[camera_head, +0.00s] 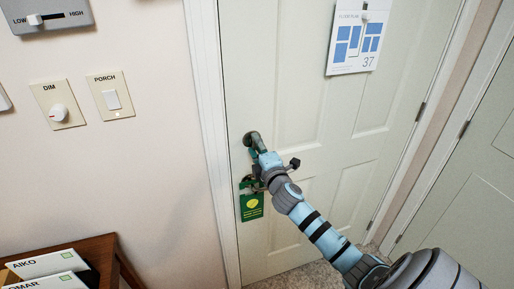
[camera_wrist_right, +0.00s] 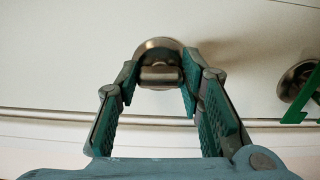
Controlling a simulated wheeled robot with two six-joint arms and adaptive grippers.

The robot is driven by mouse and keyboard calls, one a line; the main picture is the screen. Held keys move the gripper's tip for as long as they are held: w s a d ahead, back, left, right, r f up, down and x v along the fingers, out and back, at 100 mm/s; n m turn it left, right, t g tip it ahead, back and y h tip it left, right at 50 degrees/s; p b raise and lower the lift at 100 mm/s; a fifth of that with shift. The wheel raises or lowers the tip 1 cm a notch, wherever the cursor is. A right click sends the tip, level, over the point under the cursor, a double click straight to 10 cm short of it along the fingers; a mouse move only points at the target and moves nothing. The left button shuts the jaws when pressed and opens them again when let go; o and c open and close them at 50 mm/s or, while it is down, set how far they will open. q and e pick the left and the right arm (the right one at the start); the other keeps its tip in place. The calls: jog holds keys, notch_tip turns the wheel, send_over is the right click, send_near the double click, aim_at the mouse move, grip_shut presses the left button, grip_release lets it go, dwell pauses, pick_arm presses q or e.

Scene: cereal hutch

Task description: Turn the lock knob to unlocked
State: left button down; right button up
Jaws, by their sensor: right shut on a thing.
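The lock knob (camera_head: 251,136) is a round metal piece on the pale door (camera_head: 262,60), near its left edge. In the right wrist view the lock knob (camera_wrist_right: 160,75) shows a short bar on a round base. My right gripper (camera_head: 258,153) reaches up to it from the lower right. In the wrist view the fingers of my right gripper (camera_wrist_right: 158,82) stand on either side of the bar, shut on it. The head view hides most of this contact. My left gripper is in neither view.
A green tag (camera_head: 252,207) hangs below the knob by a door handle, which shows partly in the wrist view (camera_wrist_right: 290,82). A dimmer (camera_head: 58,104) and porch switch (camera_head: 112,99) are on the left wall. A wooden box with name cards (camera_head: 106,264) stands lower left.

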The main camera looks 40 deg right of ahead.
jog(key=shift+m, duration=0.4)
jog(key=o, duration=1.2)
jog(key=shift+c, duration=0.2)
jog(key=v, duration=1.2)
